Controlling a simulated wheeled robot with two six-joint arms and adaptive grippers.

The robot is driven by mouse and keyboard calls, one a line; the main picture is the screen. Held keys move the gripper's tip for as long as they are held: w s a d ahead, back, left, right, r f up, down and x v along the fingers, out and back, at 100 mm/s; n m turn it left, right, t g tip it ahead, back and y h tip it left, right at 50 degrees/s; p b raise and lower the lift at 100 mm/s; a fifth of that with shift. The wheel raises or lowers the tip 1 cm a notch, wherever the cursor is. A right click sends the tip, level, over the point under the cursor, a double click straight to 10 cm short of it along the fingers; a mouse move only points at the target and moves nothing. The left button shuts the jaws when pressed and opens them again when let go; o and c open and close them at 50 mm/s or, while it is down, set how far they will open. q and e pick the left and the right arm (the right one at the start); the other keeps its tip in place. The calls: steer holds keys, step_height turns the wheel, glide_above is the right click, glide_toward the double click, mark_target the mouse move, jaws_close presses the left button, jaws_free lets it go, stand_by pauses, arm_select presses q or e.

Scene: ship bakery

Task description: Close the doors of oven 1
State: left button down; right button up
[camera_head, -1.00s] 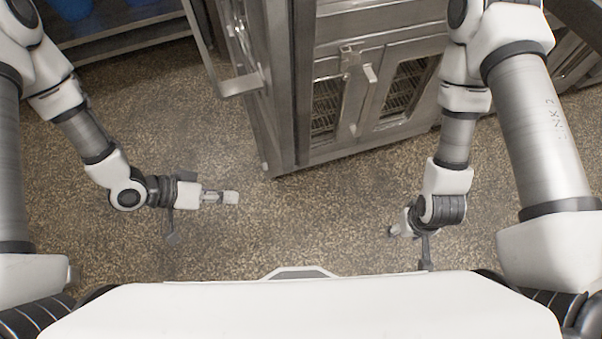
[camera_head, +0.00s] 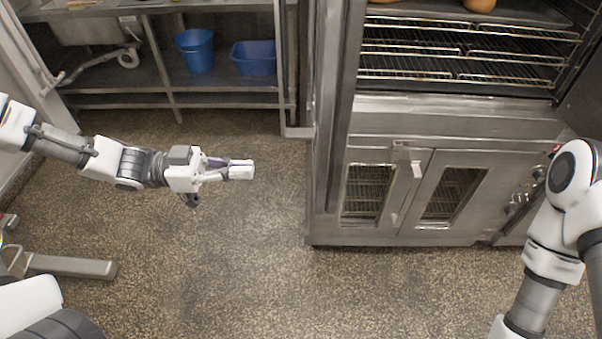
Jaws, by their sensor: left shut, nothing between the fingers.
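A steel double oven stands at the centre right. Its upper chamber is open and shows wire racks (camera_head: 460,60). A steel door (camera_head: 328,110) stands swung open at the chamber's left, seen nearly edge-on, with a bar handle (camera_head: 297,131) on its left side. A dark panel (camera_head: 585,95) at the right edge may be the other open door. The lower chamber's two windowed doors (camera_head: 410,200) are closed. I cannot read which oven is number 1. My left gripper (camera_head: 246,169) is shut and empty, left of the open door and apart from it. My right gripper is out of view.
A steel table with a lower shelf (camera_head: 125,75) stands at the back left, holding a blue bucket (camera_head: 196,50) and a blue bin (camera_head: 254,58). Control knobs (camera_head: 515,205) sit at the oven's lower right. The speckled floor (camera_head: 230,260) in front is clear.

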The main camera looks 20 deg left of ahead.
arm_select(q)
steer(key=x, duration=1.1)
steer(key=shift+s, duration=0.1)
